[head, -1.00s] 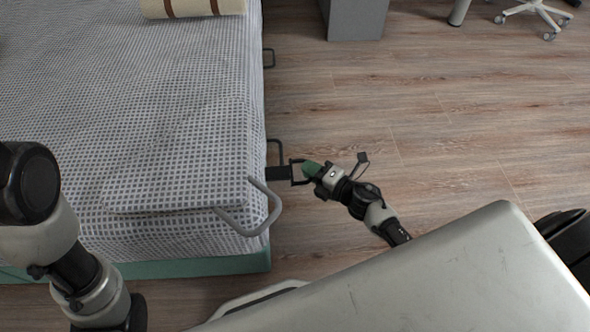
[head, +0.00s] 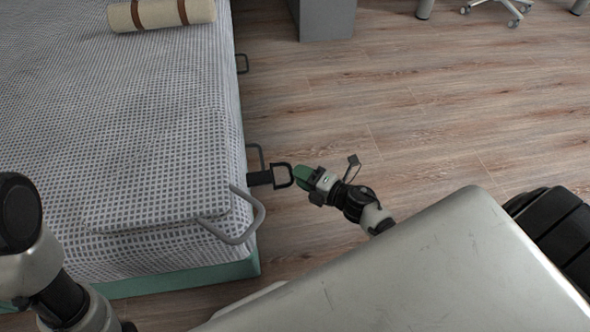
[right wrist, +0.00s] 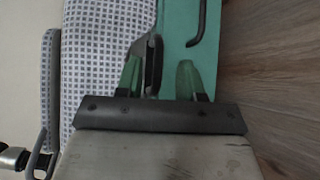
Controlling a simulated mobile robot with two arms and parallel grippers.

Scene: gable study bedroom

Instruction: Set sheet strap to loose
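The sheet strap (head: 259,178) is a short dark band that sticks out from the bed's right side near the front corner. It ends in a black loop handle (head: 281,176). My right gripper (head: 297,174), with green fingers, is at the loop's outer end. In the right wrist view its fingers (right wrist: 160,80) stand apart, and the dark loop (right wrist: 153,62) shows edge-on near the left finger, with a gap to the right finger. I cannot tell whether they touch. My left arm is at the lower left; its gripper is not seen.
The bed (head: 130,160) has a checked cover and a green base. A grey bent rail (head: 250,222) stands at its front corner, close to the strap. A rolled cream bundle (head: 162,13) lies on the bed.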

